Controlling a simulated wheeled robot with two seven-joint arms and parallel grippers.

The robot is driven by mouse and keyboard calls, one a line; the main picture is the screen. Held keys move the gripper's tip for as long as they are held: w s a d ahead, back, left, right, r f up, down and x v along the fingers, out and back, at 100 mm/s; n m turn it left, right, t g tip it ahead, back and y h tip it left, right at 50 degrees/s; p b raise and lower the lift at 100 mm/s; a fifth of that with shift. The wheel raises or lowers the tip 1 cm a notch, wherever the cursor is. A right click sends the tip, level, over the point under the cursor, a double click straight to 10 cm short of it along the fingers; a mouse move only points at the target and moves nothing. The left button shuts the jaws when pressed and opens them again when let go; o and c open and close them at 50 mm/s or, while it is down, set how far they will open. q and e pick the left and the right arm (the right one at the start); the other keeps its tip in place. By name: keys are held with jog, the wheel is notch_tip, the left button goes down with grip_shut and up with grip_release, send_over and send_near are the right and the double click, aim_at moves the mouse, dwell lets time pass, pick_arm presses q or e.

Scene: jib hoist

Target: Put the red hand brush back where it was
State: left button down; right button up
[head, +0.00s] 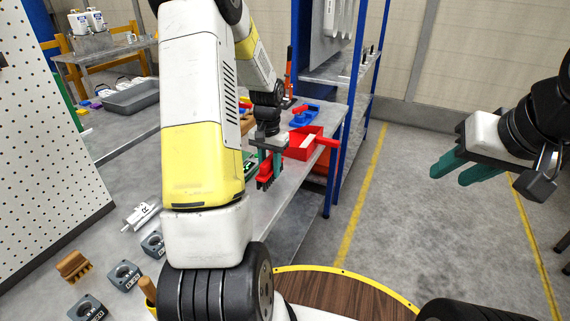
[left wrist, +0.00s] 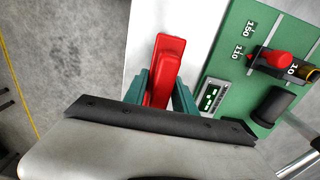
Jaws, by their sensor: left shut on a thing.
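The red hand brush (head: 265,177) is in my left gripper (head: 268,158), at the front edge of the grey bench (head: 290,205) in the head view. In the left wrist view the brush (left wrist: 163,65) shows as a red shape between the teal fingers (left wrist: 160,95). I cannot tell whether it touches the bench. My right gripper (head: 460,172) is at the right over the floor, empty, with its teal fingers apart.
A green panel (left wrist: 262,75) with knobs is right of the brush in the wrist view. Bearing blocks (head: 124,275) stand front left. A blue-posted rack (head: 351,105) rises behind.

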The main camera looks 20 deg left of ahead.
aim_at(270, 176)
pick_arm(q)
jog(key=shift+f, duration=1.7)
jog(key=c, duration=1)
grip_release()
jog(key=shift+f, duration=0.15)
